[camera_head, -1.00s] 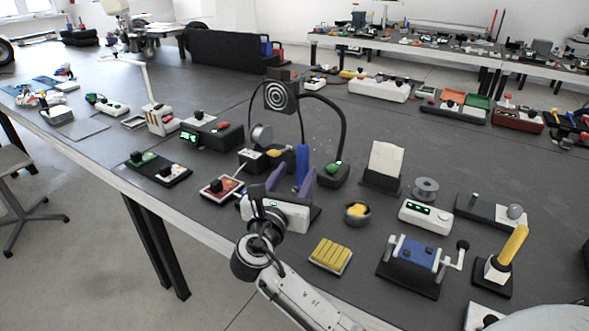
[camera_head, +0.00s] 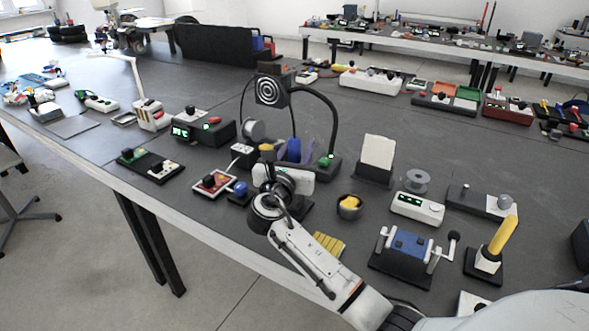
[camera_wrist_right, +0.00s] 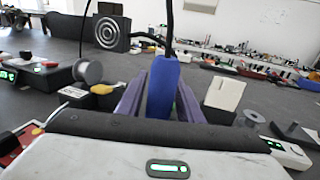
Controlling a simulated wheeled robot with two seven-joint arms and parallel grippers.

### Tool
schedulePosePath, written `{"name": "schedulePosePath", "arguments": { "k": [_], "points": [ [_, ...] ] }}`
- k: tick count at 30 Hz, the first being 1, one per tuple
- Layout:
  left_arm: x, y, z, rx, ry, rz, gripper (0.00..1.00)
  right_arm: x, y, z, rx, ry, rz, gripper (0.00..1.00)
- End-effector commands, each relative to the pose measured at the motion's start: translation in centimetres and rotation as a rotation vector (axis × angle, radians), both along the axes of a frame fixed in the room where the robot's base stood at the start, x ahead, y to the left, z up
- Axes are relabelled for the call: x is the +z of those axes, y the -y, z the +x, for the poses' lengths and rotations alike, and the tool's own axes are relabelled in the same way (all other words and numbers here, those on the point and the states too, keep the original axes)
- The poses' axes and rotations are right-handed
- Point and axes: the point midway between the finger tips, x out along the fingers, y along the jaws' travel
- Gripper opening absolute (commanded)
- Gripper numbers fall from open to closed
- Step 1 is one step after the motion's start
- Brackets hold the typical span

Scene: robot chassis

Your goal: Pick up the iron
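The iron (camera_head: 293,150) has a thick blue handle and stands upright near the middle of the table. It shows large in the right wrist view (camera_wrist_right: 162,88), with a dark cord above it. My right gripper (camera_head: 297,152) has purple fingers and is at the iron. In the right wrist view, the fingers (camera_wrist_right: 162,95) lie on both sides of the blue handle. I cannot tell whether they press on it. The gripper's pale body hides the iron's lower end in the head view. My left gripper is not in view.
A target plate (camera_head: 270,90) and a black curved arm (camera_head: 328,110) stand just behind the iron. A blue ball knob (camera_head: 240,188) and a small bowl (camera_head: 349,206) flank my right gripper. A card holder (camera_head: 377,160) is to the right.

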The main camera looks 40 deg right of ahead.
Motion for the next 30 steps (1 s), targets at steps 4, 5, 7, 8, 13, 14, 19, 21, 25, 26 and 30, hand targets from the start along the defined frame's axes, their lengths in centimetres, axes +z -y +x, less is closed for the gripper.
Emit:
{"name": "schedulePosePath", "arguments": {
  "k": [4, 5, 7, 8, 13, 14, 19, 21, 25, 26, 30],
  "points": [
    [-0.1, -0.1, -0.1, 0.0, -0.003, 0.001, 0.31, 0.0, 0.0, 0.0, 0.0, 0.0, 0.0, 0.07],
    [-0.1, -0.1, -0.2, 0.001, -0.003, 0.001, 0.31, 0.0, 0.0, 0.0, 0.0, 0.0, 0.0, 0.03],
    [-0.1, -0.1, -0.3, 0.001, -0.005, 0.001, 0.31, 0.1, 0.0, 0.0, 0.0, 0.001, 0.0, 0.03],
    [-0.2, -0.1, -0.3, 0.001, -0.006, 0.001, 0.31, 0.1, 0.0, 0.0, 0.0, 0.001, 0.0, 0.03],
    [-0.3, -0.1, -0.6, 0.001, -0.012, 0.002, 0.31, 0.3, -0.1, 0.0, 0.0, 0.001, 0.0, 0.03],
    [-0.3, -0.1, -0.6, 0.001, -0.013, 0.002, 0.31, 0.5, -0.1, 0.0, 0.0, 0.003, 0.0, 0.03],
    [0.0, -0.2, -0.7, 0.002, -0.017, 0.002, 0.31, 3.3, -0.1, 0.0, 0.001, 0.007, 0.001, 0.03],
    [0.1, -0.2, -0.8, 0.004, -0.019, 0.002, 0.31, 4.7, -0.1, 0.0, 0.0, 0.007, 0.001, 0.03],
    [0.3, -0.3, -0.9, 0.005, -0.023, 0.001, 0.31, 7.3, -0.1, 0.0, 0.001, 0.006, 0.0, 0.03],
    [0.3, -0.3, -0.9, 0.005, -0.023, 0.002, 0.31, 7.8, 0.0, 0.0, 0.0, 0.006, 0.001, 0.03],
    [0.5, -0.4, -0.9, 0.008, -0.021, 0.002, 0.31, 9.5, 0.0, 0.0, 0.0, 0.004, 0.0, 0.03]
  ]
}}
